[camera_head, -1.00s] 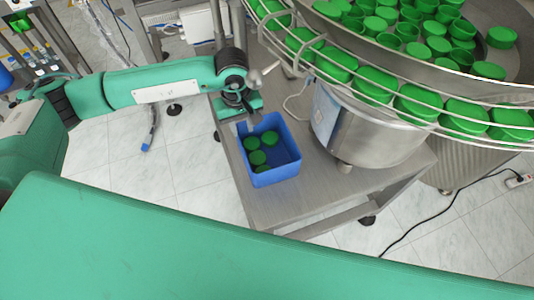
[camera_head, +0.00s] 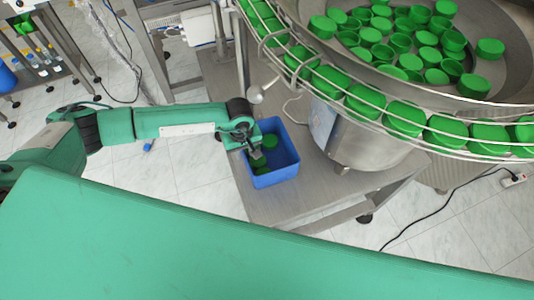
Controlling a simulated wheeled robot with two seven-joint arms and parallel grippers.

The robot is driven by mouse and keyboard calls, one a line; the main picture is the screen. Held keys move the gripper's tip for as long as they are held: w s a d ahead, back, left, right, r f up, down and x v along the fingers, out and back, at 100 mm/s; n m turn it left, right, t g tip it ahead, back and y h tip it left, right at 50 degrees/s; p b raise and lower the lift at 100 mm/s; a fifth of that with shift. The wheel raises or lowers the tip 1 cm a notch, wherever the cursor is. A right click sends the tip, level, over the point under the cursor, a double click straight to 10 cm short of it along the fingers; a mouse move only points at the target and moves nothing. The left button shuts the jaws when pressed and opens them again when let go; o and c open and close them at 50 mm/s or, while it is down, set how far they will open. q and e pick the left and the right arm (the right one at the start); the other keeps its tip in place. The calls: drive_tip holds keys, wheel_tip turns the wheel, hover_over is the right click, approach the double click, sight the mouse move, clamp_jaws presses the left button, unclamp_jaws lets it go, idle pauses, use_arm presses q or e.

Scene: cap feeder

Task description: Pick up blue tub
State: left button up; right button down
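The blue tub (camera_head: 288,163) stands on the steel table, below and left of the cap feeder, in the head view. It is open at the top and has a few green caps (camera_head: 269,140) inside. My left gripper (camera_head: 257,157) reaches in from the left, over the tub's left side. It hides part of the left rim and some of the caps. Whether its fingers touch the wall, and whether they are open or shut, is too small to tell. My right gripper is not in view.
The steel table (camera_head: 290,204) is bare in front of the tub. The round metal feeder (camera_head: 367,143), with a railed track of green caps, rises close behind and right of the tub. A black cable (camera_head: 438,213) lies on the tiled floor at right.

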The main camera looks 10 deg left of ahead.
use_arm(q)
drive_tip(key=shift+f, duration=0.55)
clamp_jaws()
idle(1.0)
